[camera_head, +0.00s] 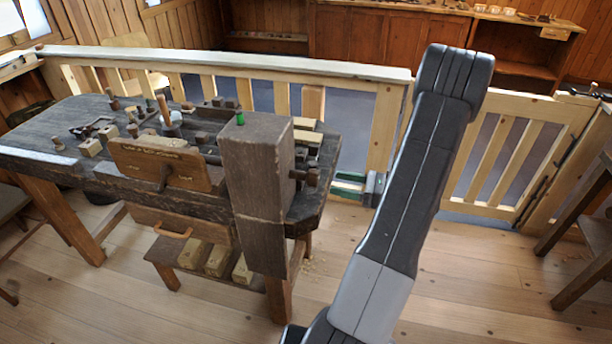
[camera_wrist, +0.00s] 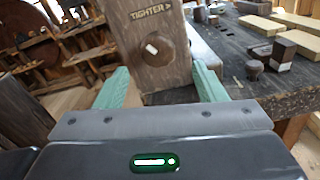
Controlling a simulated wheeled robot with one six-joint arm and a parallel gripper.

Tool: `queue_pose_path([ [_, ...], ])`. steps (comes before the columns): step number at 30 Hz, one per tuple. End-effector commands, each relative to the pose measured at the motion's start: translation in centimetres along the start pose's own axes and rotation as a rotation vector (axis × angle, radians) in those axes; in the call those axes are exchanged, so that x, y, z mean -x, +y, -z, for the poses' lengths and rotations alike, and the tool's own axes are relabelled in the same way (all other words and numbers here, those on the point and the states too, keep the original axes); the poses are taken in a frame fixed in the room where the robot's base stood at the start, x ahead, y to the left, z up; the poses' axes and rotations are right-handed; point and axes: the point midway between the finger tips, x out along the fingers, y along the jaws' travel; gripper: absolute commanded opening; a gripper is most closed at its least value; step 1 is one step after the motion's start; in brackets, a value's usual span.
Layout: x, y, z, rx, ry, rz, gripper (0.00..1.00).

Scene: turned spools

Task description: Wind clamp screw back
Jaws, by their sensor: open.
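In the wrist view a brown wooden upright (camera_wrist: 160,80) carries the word TIGHTER with an arrow pointing right. Below the word is a round screw head (camera_wrist: 153,48) with a small pale patch at its centre. My gripper (camera_wrist: 162,82) is open, its green fingers apart at the lower left and right of the upright. I cannot tell whether either finger touches it. In the head view a lettered wooden board (camera_head: 185,170) and a tall dark wooden post (camera_head: 258,170) stand at the bench front. My gripper cannot be made out there.
The dark workbench (camera_head: 55,122) holds blocks, pegs and tools. A rail fence (camera_head: 230,62) runs behind the bench. Floor (camera_head: 480,290) at right is clear.

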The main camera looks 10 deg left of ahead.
Motion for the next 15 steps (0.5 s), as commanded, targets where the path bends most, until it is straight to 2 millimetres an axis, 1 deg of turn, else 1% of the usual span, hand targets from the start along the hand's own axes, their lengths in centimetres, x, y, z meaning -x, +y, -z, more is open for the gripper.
queue_pose_path([
  [1,-1.2,0.1,-0.2,-0.003,0.001,-0.003,0.64],
  [3,-2.8,0.1,-0.2,-0.002,0.000,-0.004,0.64],
  [9,-6.9,0.1,-0.2,-0.002,0.001,-0.003,0.64],
  [12,-8.4,0.1,-0.1,-0.002,0.001,-0.002,0.64],
  [15,-9.5,0.1,-0.1,-0.002,0.001,-0.002,0.64],
])
